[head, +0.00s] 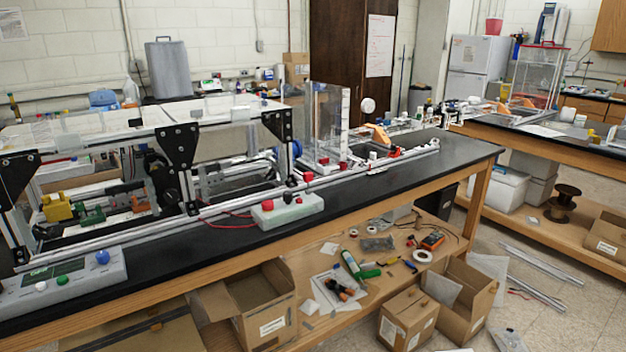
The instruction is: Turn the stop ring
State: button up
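My gripper is not in the head view. No part is clearly marked as the stop ring, and I cannot tell which part it is. A pale box (288,210) on the front of the black bench carries a red knob (267,205) at its left and another red knob at its right. A red cable runs from it to the left. A grey console (65,283) at the bench's left front bears a blue knob (102,257), a green button, a white button and a dark green screen. The aluminium extrusion frame (190,215) stands behind them, with black corner plates.
The black benchtop (390,170) has a bare strip along its front edge. A clear upright panel stands right of the frame. A second bench stands at right, and metal bars (530,275) lie on the floor.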

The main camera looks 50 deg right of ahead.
aim_at(271, 206)
jog(key=z, duration=4.25)
jog(key=i, duration=0.1)
jog(key=u, duration=2.7)
jog(key=k, duration=0.95)
jog(key=u, duration=0.15)
jog(key=i, duration=0.75)
